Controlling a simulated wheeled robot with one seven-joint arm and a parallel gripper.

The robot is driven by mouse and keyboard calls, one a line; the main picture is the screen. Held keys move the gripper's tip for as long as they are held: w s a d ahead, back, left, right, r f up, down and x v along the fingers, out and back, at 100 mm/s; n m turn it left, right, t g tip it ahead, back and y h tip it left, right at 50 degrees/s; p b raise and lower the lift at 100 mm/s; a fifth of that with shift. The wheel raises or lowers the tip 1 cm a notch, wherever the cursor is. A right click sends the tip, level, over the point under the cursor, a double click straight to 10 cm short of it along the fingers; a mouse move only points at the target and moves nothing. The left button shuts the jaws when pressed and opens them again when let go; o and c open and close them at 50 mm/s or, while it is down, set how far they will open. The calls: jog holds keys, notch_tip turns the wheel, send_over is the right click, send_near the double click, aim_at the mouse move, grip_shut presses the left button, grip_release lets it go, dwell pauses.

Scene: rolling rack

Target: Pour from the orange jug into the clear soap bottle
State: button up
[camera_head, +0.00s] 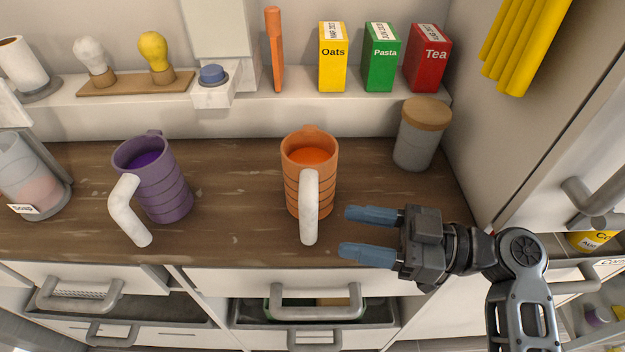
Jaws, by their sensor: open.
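The orange jug (296,190) stands upright on the wooden counter near the middle, with orange liquid inside and its white handle facing the front. The clear soap bottle (38,178) stands at the far left, partly cut off by the frame edge, with a "Soap" label and some pinkish content low inside. My gripper (357,232) is to the right of the jug's handle, near the counter's front edge. Its two blue fingers are apart and point left toward the handle, with nothing between them.
A purple jug (168,190) with a white handle stands between the soap bottle and the orange jug. A wooden-lidded canister (414,140) stands at the back right. A shelf (290,108) behind carries several boxes. Drawer handles (315,308) stick out below the counter.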

aim_at(309, 227)
jog(key=p+x, duration=0.1)
jog(key=x, duration=0.2)
jog(key=p+x, duration=0.1)
jog(key=x, duration=0.3)
jog(key=shift+s, duration=0.25)
jog(key=shift+w+a+f+p, duration=0.1)
jog(key=shift+a+f+p, duration=0.05)
jog(key=shift+a+p, duration=0.2)
grip_shut()
